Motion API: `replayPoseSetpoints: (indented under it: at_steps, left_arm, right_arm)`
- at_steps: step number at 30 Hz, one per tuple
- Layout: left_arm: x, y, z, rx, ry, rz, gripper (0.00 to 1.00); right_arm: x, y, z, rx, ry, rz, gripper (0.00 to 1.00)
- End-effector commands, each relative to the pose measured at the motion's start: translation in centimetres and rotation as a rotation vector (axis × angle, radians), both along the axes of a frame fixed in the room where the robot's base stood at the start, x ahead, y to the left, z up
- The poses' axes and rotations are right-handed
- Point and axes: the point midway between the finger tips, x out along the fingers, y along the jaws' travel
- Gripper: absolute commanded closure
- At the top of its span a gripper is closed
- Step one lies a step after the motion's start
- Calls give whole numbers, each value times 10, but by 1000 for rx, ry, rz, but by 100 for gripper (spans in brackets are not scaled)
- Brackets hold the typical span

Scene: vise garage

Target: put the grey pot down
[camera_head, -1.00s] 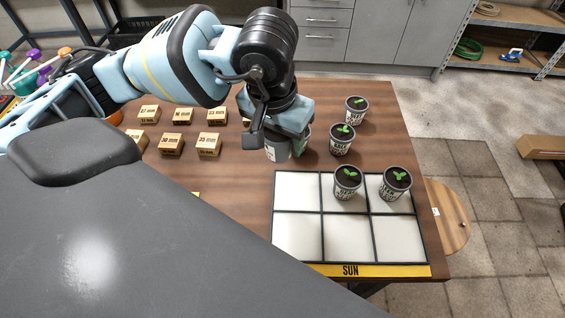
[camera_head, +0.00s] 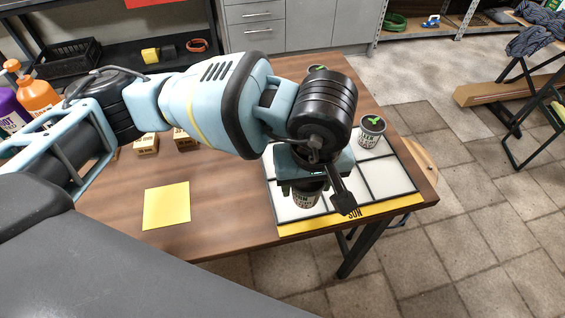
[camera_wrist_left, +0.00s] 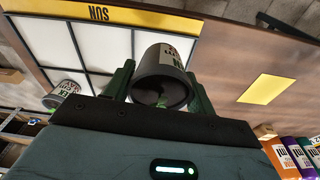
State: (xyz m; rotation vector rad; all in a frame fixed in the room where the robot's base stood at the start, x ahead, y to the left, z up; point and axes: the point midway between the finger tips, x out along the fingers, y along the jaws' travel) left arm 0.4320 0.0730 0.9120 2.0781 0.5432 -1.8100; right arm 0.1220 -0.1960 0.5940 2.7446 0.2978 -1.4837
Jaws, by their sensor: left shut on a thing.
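My left gripper (camera_head: 312,186) is shut on a grey pot (camera_head: 306,198) with a printed label. The gripper and wrist cover its upper part in the head view. The pot is at the front-left cell of the white, black-framed SUN tray (camera_head: 387,178); I cannot tell whether its base touches. In the left wrist view the pot (camera_wrist_left: 162,75) sits between the two fingers (camera_wrist_left: 160,92), with its dark open top toward the camera and the tray (camera_wrist_left: 50,42) behind it. My right gripper is not in view.
Another potted seedling (camera_head: 371,131) stands in the tray's back-right cell. A further pot (camera_head: 317,69) shows only its top behind my arm. A yellow square (camera_head: 166,206) lies on the wooden table left of the tray.

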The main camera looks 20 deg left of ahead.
Motion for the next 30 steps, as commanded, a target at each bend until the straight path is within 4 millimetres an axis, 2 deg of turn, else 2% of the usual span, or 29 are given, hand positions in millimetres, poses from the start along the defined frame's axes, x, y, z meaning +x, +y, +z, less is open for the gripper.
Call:
replayPoseSetpoints:
  at_steps: [3, 6, 13, 17, 30]
  left_arm:
    - [-1, -15, -7, 5, -6, 54, 70]
    - [-1, -20, -8, 6, -10, 77, 70]
    - [2, -17, -9, 6, -11, 88, 70]
    - [17, -3, -10, 8, -12, 92, 70]
    - [91, 61, -19, 7, -11, 89, 70]
  right_arm:
    - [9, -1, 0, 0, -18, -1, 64]
    - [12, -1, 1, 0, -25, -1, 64]
    - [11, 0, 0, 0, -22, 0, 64]
    - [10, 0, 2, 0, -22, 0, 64]
    - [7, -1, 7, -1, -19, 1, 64]
